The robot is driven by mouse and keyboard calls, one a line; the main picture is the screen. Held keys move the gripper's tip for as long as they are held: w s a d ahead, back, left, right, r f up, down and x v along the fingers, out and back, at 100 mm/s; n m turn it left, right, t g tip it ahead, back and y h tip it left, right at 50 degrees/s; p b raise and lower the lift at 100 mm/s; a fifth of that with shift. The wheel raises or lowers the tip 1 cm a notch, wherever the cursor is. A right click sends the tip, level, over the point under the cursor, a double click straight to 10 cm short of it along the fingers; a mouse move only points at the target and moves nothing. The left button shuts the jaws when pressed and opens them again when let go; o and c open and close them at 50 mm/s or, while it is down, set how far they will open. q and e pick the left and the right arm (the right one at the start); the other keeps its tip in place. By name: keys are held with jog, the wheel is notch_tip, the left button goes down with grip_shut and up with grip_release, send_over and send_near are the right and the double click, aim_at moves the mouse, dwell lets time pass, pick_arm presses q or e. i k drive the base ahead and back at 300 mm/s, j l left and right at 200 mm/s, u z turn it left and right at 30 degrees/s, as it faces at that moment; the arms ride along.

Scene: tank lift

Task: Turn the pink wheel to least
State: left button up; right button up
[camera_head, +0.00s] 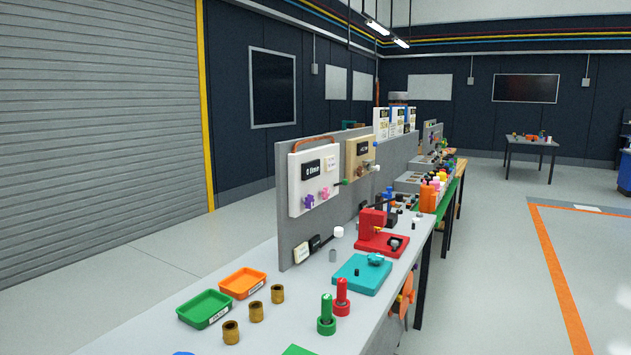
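A small pink wheel (324,193) sits low on the front of a white panel box (298,182), right of a purple wheel (308,201). The white box has a dark display (312,168) whose text is too small to read surely. It hangs on a grey upright board (284,215) at the back of the workbench. The wheel's setting cannot be made out. Neither of my grippers shows in this view, and nothing touches the pink wheel.
A long bench (262,318) holds a green tray (205,309), an orange tray (243,283), several brass cylinders (256,312), a teal block (362,274) and a red device (374,231). A beige panel box (361,157) hangs right of the white one. Open floor (480,280) lies right.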

aim_at(325, 193)
jog(key=i+l+u, duration=0.2)
jog(key=u, duration=0.25)
jog(key=i+l+u, duration=0.1)
jog(key=l+u, duration=0.3)
jog(key=j, duration=0.1)
